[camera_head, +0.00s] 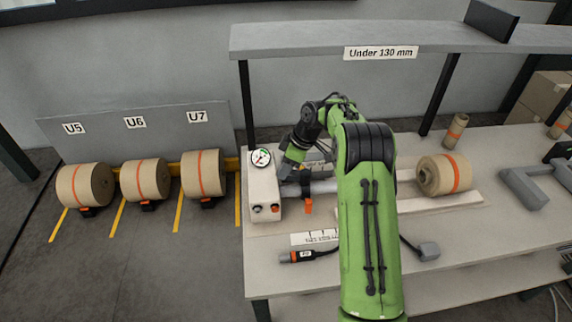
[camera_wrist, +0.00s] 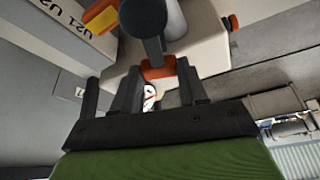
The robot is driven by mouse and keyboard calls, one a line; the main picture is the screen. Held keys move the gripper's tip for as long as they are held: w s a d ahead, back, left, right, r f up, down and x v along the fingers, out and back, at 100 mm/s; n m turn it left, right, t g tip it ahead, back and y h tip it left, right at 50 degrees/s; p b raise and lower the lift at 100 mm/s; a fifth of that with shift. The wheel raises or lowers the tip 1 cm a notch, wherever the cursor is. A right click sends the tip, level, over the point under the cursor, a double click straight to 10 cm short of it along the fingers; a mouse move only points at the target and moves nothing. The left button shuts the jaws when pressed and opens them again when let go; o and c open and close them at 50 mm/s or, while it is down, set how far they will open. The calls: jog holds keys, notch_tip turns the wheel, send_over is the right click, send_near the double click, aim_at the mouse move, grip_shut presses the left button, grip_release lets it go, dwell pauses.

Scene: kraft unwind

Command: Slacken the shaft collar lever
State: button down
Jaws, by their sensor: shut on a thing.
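The roll shaft (camera_head: 325,186) runs right from a white machine box (camera_head: 264,195) on the bench. A dark collar (camera_wrist: 143,20) sits around the shaft close to the box in the wrist view. My gripper (camera_wrist: 160,68) is shut on an orange piece (camera_wrist: 158,71) at the collar, seemingly its lever. Another orange piece (camera_head: 308,205) hangs below the shaft in the head view; I cannot tell if it is the same part. In the head view my arm hides part of the shaft, and my fingertips are hard to make out.
A gauge (camera_head: 261,158) tops the box. A kraft roll (camera_head: 443,174) is at the shaft's right. A label strip (camera_head: 314,238) and a corded orange-banded tool (camera_head: 298,256) lie in front. Rolls (camera_head: 146,179) stand on the floor at left.

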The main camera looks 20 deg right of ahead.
aim_at(306, 172)
jog(key=c, duration=0.6)
grip_release()
jog(key=p+v, duration=0.3)
jog(key=v, duration=1.2)
jog(key=shift+d+r+p, duration=0.15)
jog(key=shift+r+p, duration=0.15)
jog(key=shift+p, duration=0.05)
jog(key=shift+s, duration=0.15)
